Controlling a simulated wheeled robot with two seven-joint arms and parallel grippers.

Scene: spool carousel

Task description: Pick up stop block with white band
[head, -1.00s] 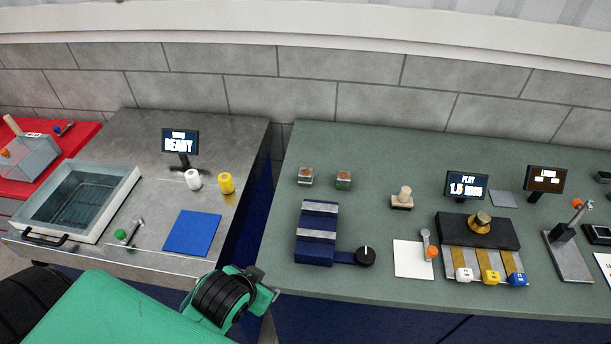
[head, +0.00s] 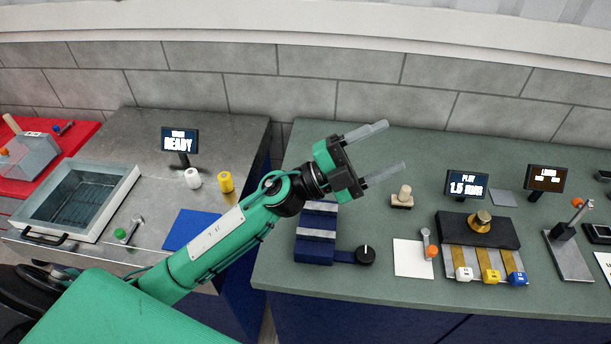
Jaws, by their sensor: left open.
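My left gripper (head: 394,146) is open and empty. Its two clear fingers point right and slightly up over the green-grey bench (head: 281,270). Two small blocks with reddish tops stood at the back left of this bench in the earlier picture, one with a pale lower part and one with a green one. My left gripper and wrist hide both now. I cannot tell for sure which small block has the white band. My right gripper is not in view.
A dark blue block with grey stripes (head: 315,249) and a black knob (head: 366,256) lie just below the wrist. A cream knob piece (head: 403,197) stands below the fingers. Screens (head: 466,187) (head: 545,180) stand at the right. A gap separates the steel table (head: 130,125) from the bench.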

